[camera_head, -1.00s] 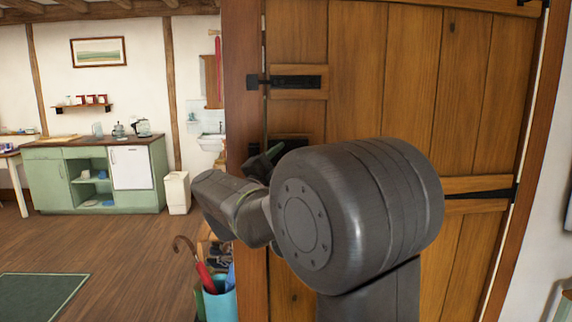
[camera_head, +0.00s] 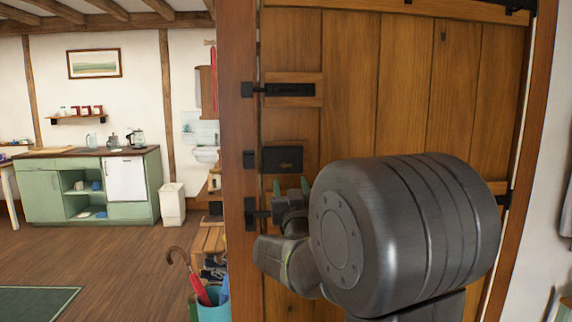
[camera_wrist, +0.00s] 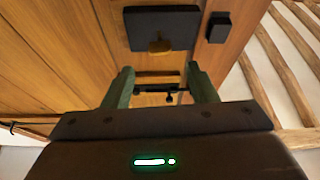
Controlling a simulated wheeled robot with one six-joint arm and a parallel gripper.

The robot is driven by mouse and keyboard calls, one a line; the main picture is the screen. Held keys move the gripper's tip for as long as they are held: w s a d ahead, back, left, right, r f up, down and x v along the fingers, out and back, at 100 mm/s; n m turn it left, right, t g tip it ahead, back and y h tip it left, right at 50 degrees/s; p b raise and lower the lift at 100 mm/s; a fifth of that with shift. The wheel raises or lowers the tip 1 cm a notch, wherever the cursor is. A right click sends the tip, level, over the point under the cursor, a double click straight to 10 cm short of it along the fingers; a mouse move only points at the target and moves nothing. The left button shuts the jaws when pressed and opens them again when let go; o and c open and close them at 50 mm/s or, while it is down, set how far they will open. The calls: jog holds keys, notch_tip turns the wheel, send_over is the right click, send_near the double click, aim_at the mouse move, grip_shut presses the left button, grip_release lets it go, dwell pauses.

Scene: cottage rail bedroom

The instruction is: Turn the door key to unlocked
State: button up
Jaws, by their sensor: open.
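The wooden door (camera_head: 405,90) fills the middle of the head view. A black lock case (camera_head: 283,159) sits near its left edge. In the wrist view the lock case (camera_wrist: 150,20) is a dark plate, with a brass-coloured key (camera_wrist: 160,47) at its edge. I cannot make out the key in the head view. My gripper (camera_head: 290,190) is just below the lock case in the head view. In the wrist view its two green fingers (camera_wrist: 162,78) are spread apart and empty. The key lies beyond the fingertips, between their lines, apart from them.
An upper black bolt (camera_head: 290,90) and a lower one (camera_head: 256,213) are on the door's left side. A dark keeper (camera_head: 249,159) is on the frame beside the lock. An umbrella stand (camera_head: 213,308) and a small wooden bench (camera_head: 208,238) stand left of the door.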

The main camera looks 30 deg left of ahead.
aim_at(286, 164)
jog(key=p+x, duration=0.1)
jog(key=x, duration=0.8)
jog(key=shift+w+a+r+p, duration=0.1)
jog(key=shift+w+a+p, duration=0.1)
jog(key=shift+p, duration=0.1)
jog(key=shift+c, duration=0.4)
jog(key=c, duration=0.9)
jog(key=shift+m+b, duration=0.3)
jog(key=shift+b, duration=0.05)
jog(key=shift+m+b, duration=0.3)
jog(key=shift+t+h, duration=0.3)
jog(key=o, duration=1)
